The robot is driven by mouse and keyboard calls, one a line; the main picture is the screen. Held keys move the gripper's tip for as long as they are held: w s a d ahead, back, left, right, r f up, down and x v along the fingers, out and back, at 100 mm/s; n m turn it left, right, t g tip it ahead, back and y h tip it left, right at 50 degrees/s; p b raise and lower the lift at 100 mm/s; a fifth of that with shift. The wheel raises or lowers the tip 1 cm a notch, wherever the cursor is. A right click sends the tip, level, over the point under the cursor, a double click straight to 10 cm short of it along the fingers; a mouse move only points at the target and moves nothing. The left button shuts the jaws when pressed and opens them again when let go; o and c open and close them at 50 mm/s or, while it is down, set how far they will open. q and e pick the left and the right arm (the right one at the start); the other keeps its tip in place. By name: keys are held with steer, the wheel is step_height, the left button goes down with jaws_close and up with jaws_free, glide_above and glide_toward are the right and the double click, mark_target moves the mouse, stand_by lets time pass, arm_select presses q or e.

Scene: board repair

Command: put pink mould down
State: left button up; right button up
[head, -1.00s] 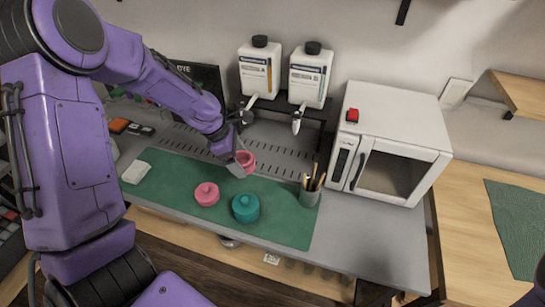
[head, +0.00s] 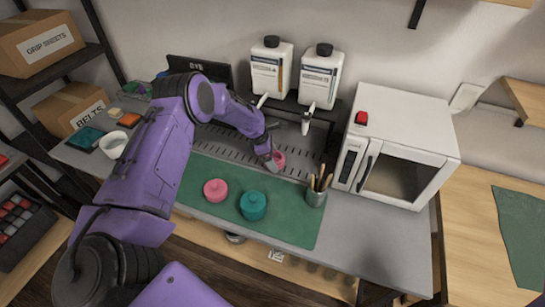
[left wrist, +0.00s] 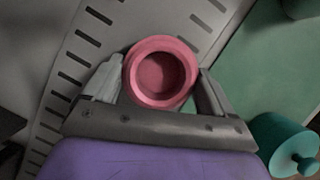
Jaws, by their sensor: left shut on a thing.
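The pink mould (head: 279,158) is an open round cup, held between the fingers of my left gripper (head: 269,160). In the left wrist view the mould (left wrist: 160,72) shows its hollow inside and rim, with a finger of the left gripper (left wrist: 155,92) on each side. In the head view it is over or on the slotted grey strip behind the green mat (head: 290,226), below the dispensers; I cannot tell whether it touches the surface. A pink knobbed lid or pot (head: 215,190) sits on the mat. My right gripper is not in view.
A teal knobbed pot (head: 253,206) and a cup of brushes (head: 314,193) stand on the mat. A white oven (head: 403,145) is right; a white cup (head: 114,145) is left.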

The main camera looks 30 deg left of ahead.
arm_select(q)
steer(key=shift+f, duration=0.1)
steer(key=o, duration=0.9)
steer(key=shift+o, duration=0.2)
steer(key=shift+r, duration=0.25)
steer(key=shift+s+a+r, duration=0.1)
steer(key=shift+a+r, duration=0.05)
steer(key=shift+r, duration=0.2)
steer(key=v, duration=0.4)
steer(key=shift+r+b, duration=0.15)
steer(key=shift+b, duration=0.25)
steer(key=s+a, duration=0.2)
steer(key=a, duration=0.1)
steer(key=s+a+b, duration=0.1)
steer(key=s+a, duration=0.1)
steer(key=a, duration=0.1)
steer(key=s+a+b, duration=0.1)
steer(key=s+a, duration=0.1)
steer(key=a, duration=0.1)
steer(key=shift+s+f, duration=0.25)
steer(key=shift+s+a+r, duration=0.15)
steer(key=shift+s+a, duration=0.2)
steer(key=shift+s, duration=0.05)
